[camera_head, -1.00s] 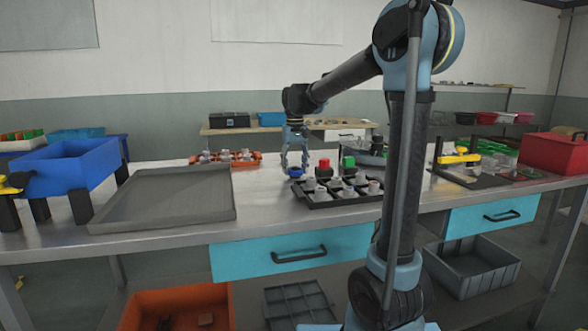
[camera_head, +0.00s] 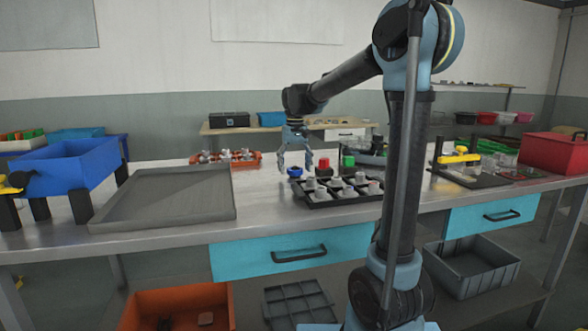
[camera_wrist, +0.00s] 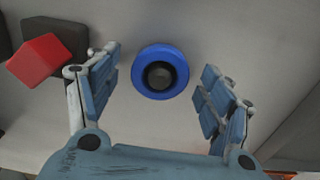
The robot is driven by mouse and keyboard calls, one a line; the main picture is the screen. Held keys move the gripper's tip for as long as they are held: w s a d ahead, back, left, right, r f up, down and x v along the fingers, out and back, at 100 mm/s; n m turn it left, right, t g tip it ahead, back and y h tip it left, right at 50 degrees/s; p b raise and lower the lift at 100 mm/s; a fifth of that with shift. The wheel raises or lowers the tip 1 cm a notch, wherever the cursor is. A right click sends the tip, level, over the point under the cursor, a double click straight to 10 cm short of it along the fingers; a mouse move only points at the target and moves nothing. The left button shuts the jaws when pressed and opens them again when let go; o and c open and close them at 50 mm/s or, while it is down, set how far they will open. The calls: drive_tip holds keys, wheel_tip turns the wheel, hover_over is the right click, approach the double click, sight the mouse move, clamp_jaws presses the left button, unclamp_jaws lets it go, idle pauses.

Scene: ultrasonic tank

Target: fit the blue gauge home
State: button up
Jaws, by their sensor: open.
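The blue gauge (camera_head: 295,171) is a round blue piece at the left rear of the dark tray, on or just above the bench. In the wrist view it shows from above as a blue ring (camera_wrist: 143,73) around a dark round middle. My gripper (camera_head: 295,165) is open just above it. In the wrist view its two spread fingers (camera_wrist: 158,88) stand either side of the gauge, clear of it. What lies under the gauge is hidden.
A dark tray (camera_head: 318,203) with several grey pieces is in front. A red block (camera_head: 324,164) and a green block (camera_head: 348,161) stand close by on the right. An orange tray (camera_head: 247,163) lies behind left; a large grey tray (camera_head: 165,197) lies left.

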wheel_tip(320, 180, up, 12)
idle(0.6)
